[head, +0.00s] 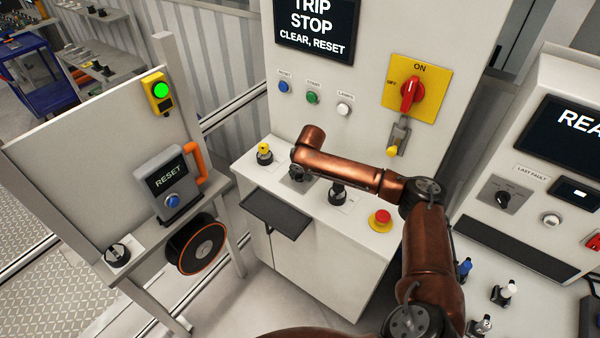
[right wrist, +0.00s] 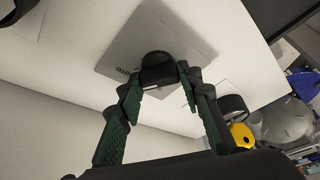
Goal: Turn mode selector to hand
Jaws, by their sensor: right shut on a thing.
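The mode selector is a black knob (right wrist: 158,66) on a square grey plate (right wrist: 125,60), seen in the right wrist view. Part of a printed word, apparently AUTO, shows beside the knob, partly covered by a finger. The knob's pointing direction is unclear. My right gripper (right wrist: 160,84) is shut on the knob, a green-padded finger on either side. In the head view the grey plate (head: 290,181) is on the white console's sloped top, and my copper wrist hides most of the knob and gripper. My left gripper is not in view.
On the console top, a yellow-topped control (head: 264,153) stands left, a black knob (head: 337,192) right, and a red mushroom button (head: 380,217) farther right. A dark shelf (head: 275,213) juts out in front. A red switch (head: 410,92) on yellow is above.

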